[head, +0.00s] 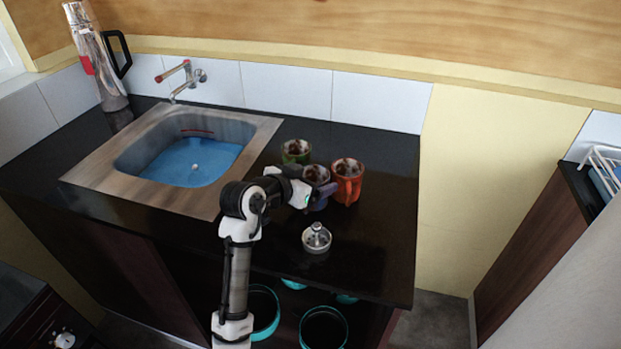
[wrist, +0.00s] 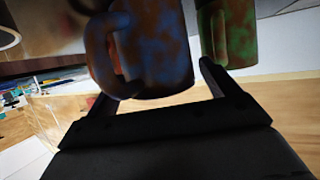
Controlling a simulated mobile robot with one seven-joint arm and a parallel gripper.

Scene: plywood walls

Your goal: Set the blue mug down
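The blue mug (head: 316,176) is at the right part of the dark counter, close beside an orange mug (head: 348,180) and a green mug (head: 296,150). My gripper (head: 304,193) reaches it from the left side. In the wrist view the blue mug (wrist: 158,45), with blue and brown patches, fills the space between my fingers (wrist: 155,85). Its handle is on the left and covers part of the left finger. The gripper looks shut on the mug. The mug's base is hidden, so I cannot tell whether it touches the counter. The green mug also shows in the wrist view (wrist: 232,35).
A silver lid (head: 316,238) lies in front of the mugs. The sink (head: 262,135) is to the left, with a tall metal flask (head: 100,65) behind it. The counter (head: 375,255) is clear at the front right. Teal pots (head: 324,326) stand below.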

